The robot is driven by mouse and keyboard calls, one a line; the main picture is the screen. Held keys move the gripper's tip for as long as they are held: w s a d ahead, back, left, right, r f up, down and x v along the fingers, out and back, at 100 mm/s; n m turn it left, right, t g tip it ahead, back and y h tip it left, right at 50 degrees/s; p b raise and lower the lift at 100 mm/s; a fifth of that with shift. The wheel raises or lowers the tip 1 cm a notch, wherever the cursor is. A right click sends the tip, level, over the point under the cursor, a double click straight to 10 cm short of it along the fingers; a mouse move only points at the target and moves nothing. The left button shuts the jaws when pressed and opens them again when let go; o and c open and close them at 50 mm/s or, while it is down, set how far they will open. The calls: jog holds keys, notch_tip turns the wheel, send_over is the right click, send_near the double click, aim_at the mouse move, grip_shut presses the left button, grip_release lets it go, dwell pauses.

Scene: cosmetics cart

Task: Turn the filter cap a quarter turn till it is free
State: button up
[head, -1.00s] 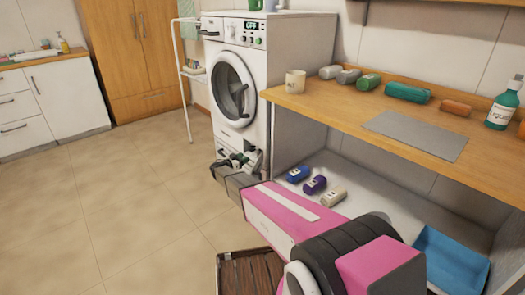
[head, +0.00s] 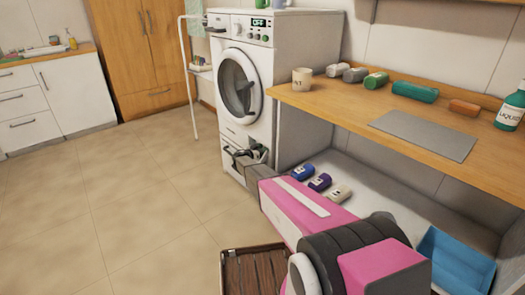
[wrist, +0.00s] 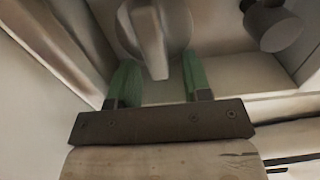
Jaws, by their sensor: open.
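The filter cap (wrist: 150,25) is a pale grey round cap with a raised grip bar, at the top of the wrist view. The bar points down the picture and looks slightly tilted. My gripper (wrist: 158,80) is open, its two green fingers apart on either side of the bar's lower end, with visible gaps. I cannot tell how deep the fingers reach. In the head view my gripper (head: 240,155) is at the low front opening of the white washing machine (head: 236,128). The cap is hidden there.
A dark grey round part (wrist: 272,25) sits right of the cap in the recess, close to the right finger. Pale recess walls lie to both sides. A wooden worktop (head: 345,108) stands right of the machine, with small bottles on the shelf below. The floor at left is clear.

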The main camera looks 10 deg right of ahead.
grip_shut()
